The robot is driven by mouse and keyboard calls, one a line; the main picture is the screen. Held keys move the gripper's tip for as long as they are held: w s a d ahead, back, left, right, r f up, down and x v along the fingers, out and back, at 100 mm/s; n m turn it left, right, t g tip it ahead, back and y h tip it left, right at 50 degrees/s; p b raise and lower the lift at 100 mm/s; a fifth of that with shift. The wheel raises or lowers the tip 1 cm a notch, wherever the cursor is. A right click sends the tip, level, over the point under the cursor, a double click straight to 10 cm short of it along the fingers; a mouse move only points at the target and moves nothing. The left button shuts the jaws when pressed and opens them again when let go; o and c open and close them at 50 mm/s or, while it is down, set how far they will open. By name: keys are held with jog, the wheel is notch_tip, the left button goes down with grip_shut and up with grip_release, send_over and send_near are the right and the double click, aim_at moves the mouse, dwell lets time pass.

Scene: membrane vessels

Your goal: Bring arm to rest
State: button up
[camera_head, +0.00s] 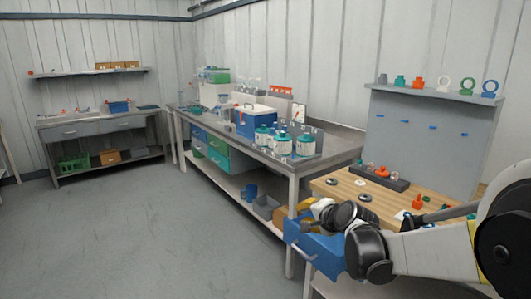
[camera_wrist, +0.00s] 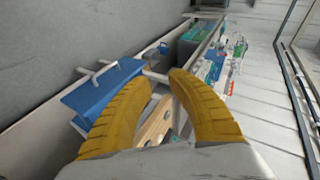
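My arm reaches in from the right edge of the head view, with my gripper (camera_head: 305,206) low by the front left corner of the wood-topped workbench (camera_head: 430,194). In the wrist view, the two yellow fingers of my gripper (camera_wrist: 161,77) curve toward each other. A gap shows between their tips, with nothing held in it. A blue drawer (camera_head: 318,248) sticks out below my gripper. It also shows in the wrist view (camera_wrist: 98,92), left of the fingers. How far the gripper is above the drawer is hard to tell.
A grey panel with a shelf (camera_head: 436,95) of rings and knobs stands behind the workbench. The long grey bench (camera_head: 330,150) beside it carries jars (camera_head: 283,143) and a blue cooler box (camera_head: 254,122). The grey floor (camera_head: 140,235) is clear.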

jog(key=s+d+r+n+g+h, duration=0.1)
jog(key=s+r+n, duration=0.15)
jog(key=s, duration=0.65)
jog(key=s+d+r+n+g+h, duration=0.1)
jog(key=s+n, duration=0.2)
jog(key=s, duration=0.6)
jog(key=s+d+f+n+g+h, duration=0.1)
jog(key=s+d+f+n, duration=0.1)
jog(key=s, duration=0.7)
jog(key=s+d+f+n+g+h, duration=0.1)
jog(key=s+d+f+n, duration=0.1)
jog(key=s, duration=0.6)
jog(key=shift+s+d+f+n, duration=0.2)
jog(key=shift+s+d+n, duration=0.2)
jog(key=shift+n, duration=0.35)
